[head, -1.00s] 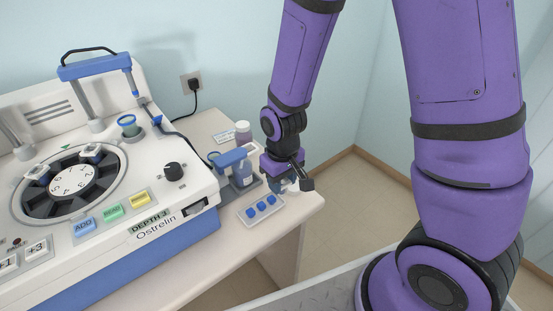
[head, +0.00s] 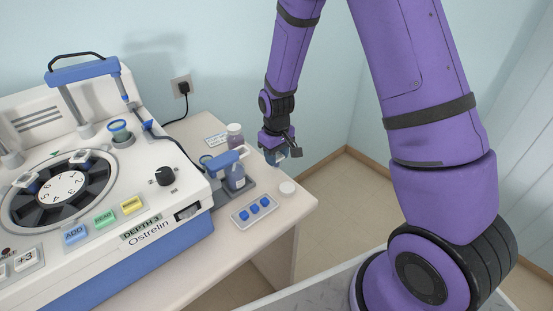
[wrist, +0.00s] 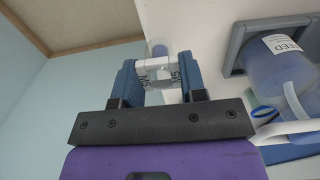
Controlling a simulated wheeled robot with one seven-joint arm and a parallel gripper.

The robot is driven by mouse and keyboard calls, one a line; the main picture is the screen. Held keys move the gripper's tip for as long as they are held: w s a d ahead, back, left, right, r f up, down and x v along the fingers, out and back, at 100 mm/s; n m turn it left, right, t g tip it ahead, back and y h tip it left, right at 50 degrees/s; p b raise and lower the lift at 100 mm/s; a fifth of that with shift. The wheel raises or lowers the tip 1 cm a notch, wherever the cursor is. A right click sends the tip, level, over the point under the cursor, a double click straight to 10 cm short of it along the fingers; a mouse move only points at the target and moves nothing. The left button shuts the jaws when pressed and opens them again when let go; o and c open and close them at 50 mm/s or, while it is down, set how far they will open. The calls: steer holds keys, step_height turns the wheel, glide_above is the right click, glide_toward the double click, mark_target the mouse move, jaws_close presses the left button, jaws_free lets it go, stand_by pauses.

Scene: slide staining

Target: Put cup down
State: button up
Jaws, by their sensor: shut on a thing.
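My gripper (head: 279,154) is at the back right of the bench in the head view, near the bench's right edge. In the wrist view its two blue fingers (wrist: 162,82) are shut on a small cup (wrist: 157,68), which shows as a pale ring with dark lettering. In the head view the cup is mostly hidden by the fingers. The gripper looks raised above the bench top; whether the cup touches anything cannot be told.
A white round piece (head: 287,188) lies on the bench (head: 290,212), beside a tray of blue pieces (head: 231,217). The staining machine (head: 160,205) fills the left.

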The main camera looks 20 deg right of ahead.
steer(key=shift+f, duration=0.8)
steer(key=shift+f, duration=0.15)
steer(key=o, duration=0.9)
step_height(320, 180, up, 13)
steer(key=s+d+r+m+t, duration=0.1)
steer(key=s+d+r, duration=0.1)
steer(key=s+r, duration=0.45)
steer(key=s+d+r+m+t, duration=0.15)
steer(key=s+r, duration=0.25)
steer(key=r, duration=0.6)
steer(key=s+d+r+t, duration=0.1)
steer(key=s+r, duration=0.2)
steer(key=s, duration=0.5)
steer(key=s+d+r+m+t, duration=0.1)
steer(key=s+r, duration=0.3)
steer(key=s, duration=0.4)
steer(key=shift+t, duration=0.35)
